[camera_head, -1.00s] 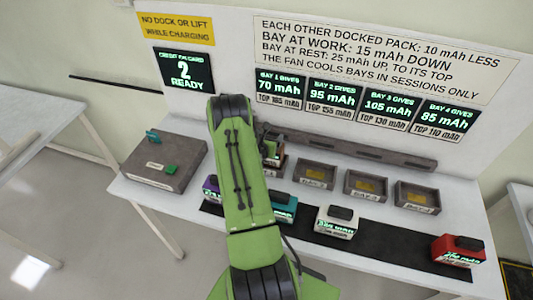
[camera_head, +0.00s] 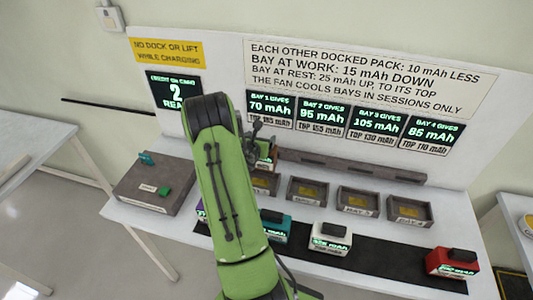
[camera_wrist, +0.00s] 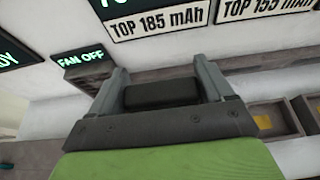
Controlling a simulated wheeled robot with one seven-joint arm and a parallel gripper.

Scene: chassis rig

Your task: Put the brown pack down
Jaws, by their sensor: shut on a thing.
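My gripper (camera_head: 259,142) is shut on the brown pack (camera_head: 264,163), which is mostly hidden behind my green arm in the head view. A bit of its lit green display shows. In the wrist view, the pack's black handle (camera_wrist: 160,94) sits between the two jaws. The pack is held up above and behind bay 1 (camera_head: 265,185), whose tray shows below it, partly hidden by my arm. Bay 2 (camera_head: 307,201), bay 3 (camera_head: 357,213) and bay 4 (camera_head: 409,221) stand empty to the right.
A teal pack (camera_head: 276,231), a white pack (camera_head: 329,241) and a red pack (camera_head: 453,265) stand on the black strip; a purple pack (camera_head: 201,214) is mostly hidden. A grey console (camera_head: 150,190) is at left.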

